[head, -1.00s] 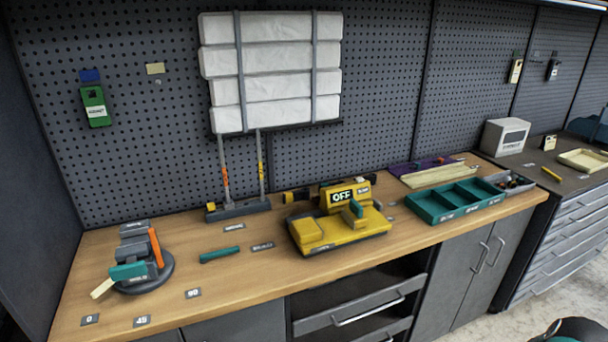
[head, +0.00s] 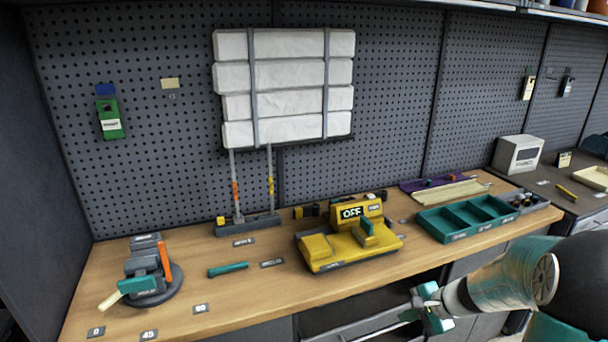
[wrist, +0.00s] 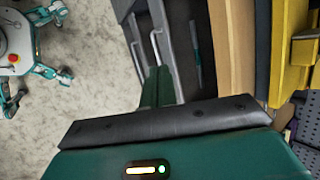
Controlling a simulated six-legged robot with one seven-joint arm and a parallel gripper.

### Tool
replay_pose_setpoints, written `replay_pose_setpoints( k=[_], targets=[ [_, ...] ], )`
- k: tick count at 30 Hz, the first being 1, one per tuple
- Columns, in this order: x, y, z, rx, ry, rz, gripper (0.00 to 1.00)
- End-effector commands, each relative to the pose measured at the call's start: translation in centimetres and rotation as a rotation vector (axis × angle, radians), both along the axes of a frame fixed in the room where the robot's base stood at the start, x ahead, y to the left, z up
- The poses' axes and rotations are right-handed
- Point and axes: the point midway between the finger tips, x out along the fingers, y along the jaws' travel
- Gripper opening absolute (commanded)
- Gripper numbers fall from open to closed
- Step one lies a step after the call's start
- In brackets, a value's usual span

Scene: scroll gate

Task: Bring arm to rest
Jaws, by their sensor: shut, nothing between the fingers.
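My gripper (head: 433,307) shows at the lower right of the head view, in front of the bench and beside the drawer front. It is shut and holds nothing. My arm comes in from the right edge, bent, with white and teal links. In the wrist view my gripper's teal housing fills the bottom, and the fingers (wrist: 158,88) show small and dark above a black pad. Beyond them are the cabinet fronts with handles (wrist: 157,45) and the pale floor (wrist: 75,90).
The wooden bench (head: 215,290) bears a yellow device (head: 335,250) reading OFF, a teal tray (head: 470,218), a grey round-based fixture (head: 150,280) and a teal bar (head: 228,269). A rack of white blocks (head: 285,88) hangs on the pegboard. The bench's front edge is close to my gripper.

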Motion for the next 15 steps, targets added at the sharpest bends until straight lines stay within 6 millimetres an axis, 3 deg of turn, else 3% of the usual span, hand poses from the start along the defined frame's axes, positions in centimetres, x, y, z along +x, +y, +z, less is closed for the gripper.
replay_pose_setpoints(
  k=[1, 6, 15],
  targets=[
    [-0.7, 1.2, 1.9, -0.042, -0.021, 0.06, 0.0],
    [-3.7, 4.6, 6.9, -0.183, -0.072, 0.254, 0.0],
    [-10.6, 8.8, 13.7, -0.445, -0.163, 0.557, 0.0]
  ],
)
